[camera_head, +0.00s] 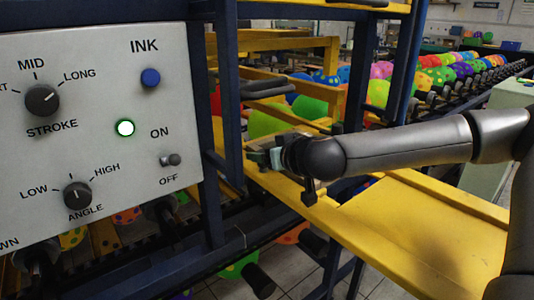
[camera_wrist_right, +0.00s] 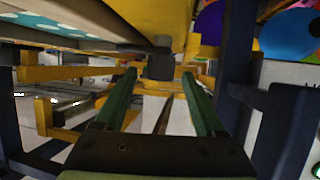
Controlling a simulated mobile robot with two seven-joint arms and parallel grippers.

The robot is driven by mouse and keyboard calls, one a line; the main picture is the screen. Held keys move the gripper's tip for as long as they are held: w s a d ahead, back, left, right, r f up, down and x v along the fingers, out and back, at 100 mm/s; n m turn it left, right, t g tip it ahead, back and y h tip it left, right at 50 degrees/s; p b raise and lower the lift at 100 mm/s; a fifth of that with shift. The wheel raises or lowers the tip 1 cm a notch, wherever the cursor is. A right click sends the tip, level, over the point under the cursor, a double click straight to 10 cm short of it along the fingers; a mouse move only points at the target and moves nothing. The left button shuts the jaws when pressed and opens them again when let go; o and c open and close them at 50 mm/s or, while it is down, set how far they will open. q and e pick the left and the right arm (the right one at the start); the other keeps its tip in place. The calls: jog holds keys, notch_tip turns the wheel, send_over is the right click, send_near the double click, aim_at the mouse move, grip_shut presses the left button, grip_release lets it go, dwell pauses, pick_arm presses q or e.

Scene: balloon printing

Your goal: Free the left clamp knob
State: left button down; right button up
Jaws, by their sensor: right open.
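My right gripper (camera_head: 262,157) reaches in from the right over the yellow frame, behind the grey control panel. In the right wrist view its two green fingers (camera_wrist_right: 159,76) are spread apart with nothing gripped. A dark, short cylindrical knob (camera_wrist_right: 160,66), which looks like a clamp knob, hangs under a yellow part, in line with the gap between the fingertips. I cannot tell whether the fingertips are beside it or short of it. In the head view I cannot make out this knob; the gripper and frame hide that spot. My left gripper is not in view.
The grey control panel (camera_head: 90,130) with knobs, a blue ink button and a lit green-ringed lamp stands at left. A dark blue post (camera_head: 226,90) rises close to my right gripper. The yellow beam (camera_head: 420,215) lies below my right arm. Coloured balloons (camera_head: 440,75) fill the conveyor behind.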

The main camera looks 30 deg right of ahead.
grip_shut()
dwell(0.7)
